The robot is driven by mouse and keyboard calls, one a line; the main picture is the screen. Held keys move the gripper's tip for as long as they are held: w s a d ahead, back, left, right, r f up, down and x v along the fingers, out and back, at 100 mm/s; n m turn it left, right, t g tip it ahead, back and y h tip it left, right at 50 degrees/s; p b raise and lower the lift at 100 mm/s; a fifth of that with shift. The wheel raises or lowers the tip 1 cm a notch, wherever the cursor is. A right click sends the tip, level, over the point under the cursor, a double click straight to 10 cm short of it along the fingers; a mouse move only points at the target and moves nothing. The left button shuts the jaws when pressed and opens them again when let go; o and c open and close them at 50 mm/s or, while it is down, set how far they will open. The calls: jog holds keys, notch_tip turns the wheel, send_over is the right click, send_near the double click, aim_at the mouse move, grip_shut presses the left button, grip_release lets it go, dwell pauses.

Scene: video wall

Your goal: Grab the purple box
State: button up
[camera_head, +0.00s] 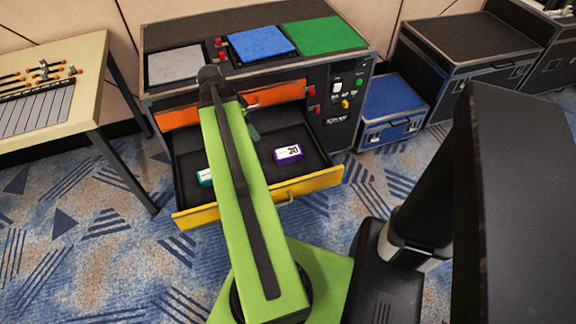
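The purple box (288,154), with a white label on top, lies in the open drawer with the yellow front (318,182), right of my green arm. My arm reaches from the bottom of the picture up over the drawer to the cabinet. My gripper cannot be made out; the arm hides what lies behind it. A small dark green part shows just right of the arm, and I cannot tell what it is. Nothing is seen touching the purple box.
A teal and white box (205,177) lies in the drawer's left part, partly behind my arm. The cabinet (345,75) has an orange drawer front (277,93) above. A table (95,105) stands left; a blue case (392,108) and black cases (465,40) stand right.

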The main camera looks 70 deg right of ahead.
aim_at(287, 152)
jog(key=s+d+f+m, duration=0.2)
jog(key=s+d+m, duration=0.15)
jog(key=s, duration=0.35)
jog(key=shift+g, duration=0.4)
jog(key=b+x, duration=1.2)
jog(key=shift+w+d, duration=0.1)
jog(key=shift+w, duration=0.3)
jog(key=shift+s, duration=0.1)
jog(key=b+x, duration=0.4)
jog(key=shift+s+f+b, duration=0.1)
jog(key=shift+f+b, duration=0.2)
jog(key=shift+f, duration=0.15)
jog(key=shift+s+f+b, duration=0.15)
jog(key=shift+f+b, duration=0.15)
jog(key=shift+r, duration=0.2)
jog(key=shift+f, duration=0.2)
